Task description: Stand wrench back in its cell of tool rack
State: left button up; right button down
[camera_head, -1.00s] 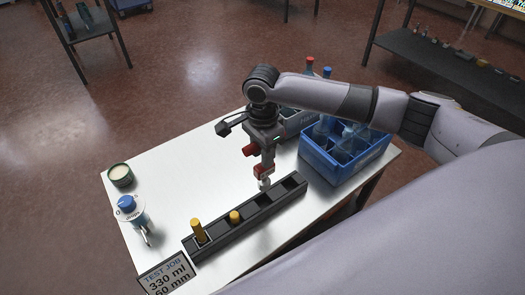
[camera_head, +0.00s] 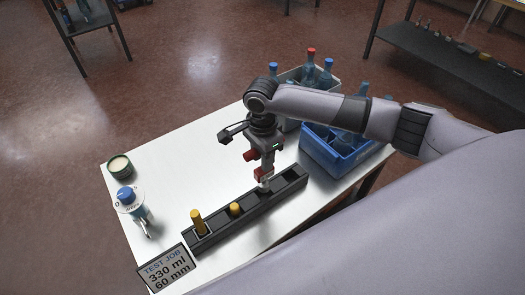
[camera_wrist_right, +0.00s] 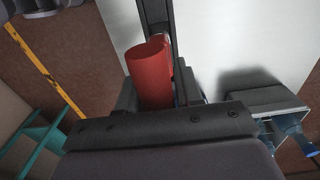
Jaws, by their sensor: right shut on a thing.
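The dark tool rack (camera_head: 215,229) lies lengthwise on the white table, with a row of cells. Two yellow-topped tools stand in its cells at the left end; cells toward the right end look empty. My right gripper (camera_head: 263,172) is above the right half of the rack, shut on the wrench (camera_head: 264,186). The wrench's pale lower end points down at the rack; whether it is inside a cell I cannot tell. In the right wrist view, a red handle (camera_wrist_right: 151,75) shows between the dark fingers. My left gripper is out of view.
A blue crate (camera_head: 335,163) with bottles stands right of the rack, and a grey crate of bottles behind it. The table's middle left is clear.

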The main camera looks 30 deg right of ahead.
aim_at(262, 173)
jog(key=shift+f, duration=0.3)
dwell(0.6)
jog(key=shift+p, duration=0.55)
jog(key=shift+f+b, duration=0.6)
jog(key=shift+f, duration=2.45)
dwell(0.5)
jog(key=c, duration=0.7)
grip_release()
jog(key=shift+o, duration=0.2)
notch_tip(262, 173, up, 7)
jog(key=shift+r+p, duration=0.1)
jog(key=shift+p, duration=0.2)
